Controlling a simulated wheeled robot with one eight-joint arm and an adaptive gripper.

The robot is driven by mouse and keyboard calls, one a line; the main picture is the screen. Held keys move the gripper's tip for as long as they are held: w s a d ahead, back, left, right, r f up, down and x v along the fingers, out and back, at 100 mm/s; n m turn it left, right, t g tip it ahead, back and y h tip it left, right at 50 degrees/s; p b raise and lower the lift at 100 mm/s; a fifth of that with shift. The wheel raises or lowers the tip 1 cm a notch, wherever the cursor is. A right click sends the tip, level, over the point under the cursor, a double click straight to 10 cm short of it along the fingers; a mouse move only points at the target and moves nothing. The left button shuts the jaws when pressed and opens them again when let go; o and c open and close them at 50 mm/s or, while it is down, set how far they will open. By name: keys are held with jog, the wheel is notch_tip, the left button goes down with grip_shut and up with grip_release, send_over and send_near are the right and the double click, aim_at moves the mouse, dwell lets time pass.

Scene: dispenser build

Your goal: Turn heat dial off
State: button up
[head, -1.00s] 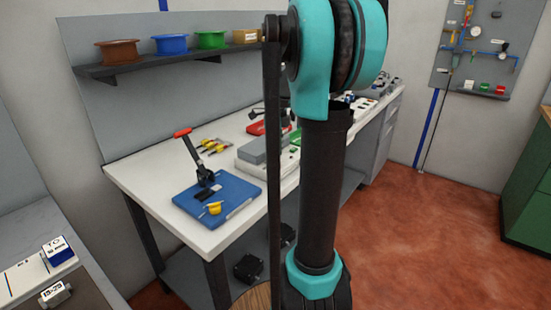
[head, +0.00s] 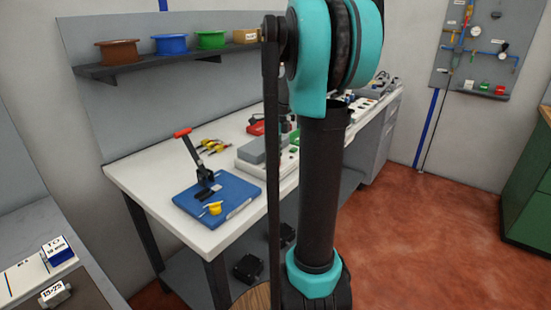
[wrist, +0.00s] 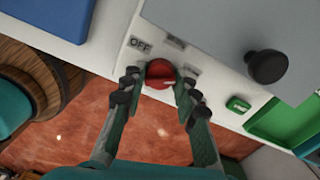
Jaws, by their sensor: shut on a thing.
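The red round dial (wrist: 160,73) sits on a white panel (wrist: 119,50) in the wrist view. A pale mark shows on its lower side. A label reading "OFF" (wrist: 141,43) is just up and left of it, with other small, unreadable labels nearby. My gripper (wrist: 158,80) has one finger on each side of the dial and is shut on it. In the head view a white unit with a grey block on top (head: 262,150) stands on the bench, partly hidden by my arm. The dial and my gripper cannot be made out there.
A black knob (wrist: 266,66) sticks out from a grey block right of the dial. A green switch (wrist: 238,104) and green tray (wrist: 285,122) lie farther right. A blue board with a red-handled lever (head: 222,200) stands on the white bench (head: 140,182).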

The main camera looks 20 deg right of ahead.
grip_shut()
jog(key=n, duration=0.5)
jog(key=shift+n, duration=0.4)
jog(key=n, duration=1.2)
jog(key=shift+n, duration=0.4)
jog(key=n, duration=0.5)
grip_release()
grip_shut()
jog(key=o, duration=1.1)
grip_release()
jog(key=shift+o, duration=0.2)
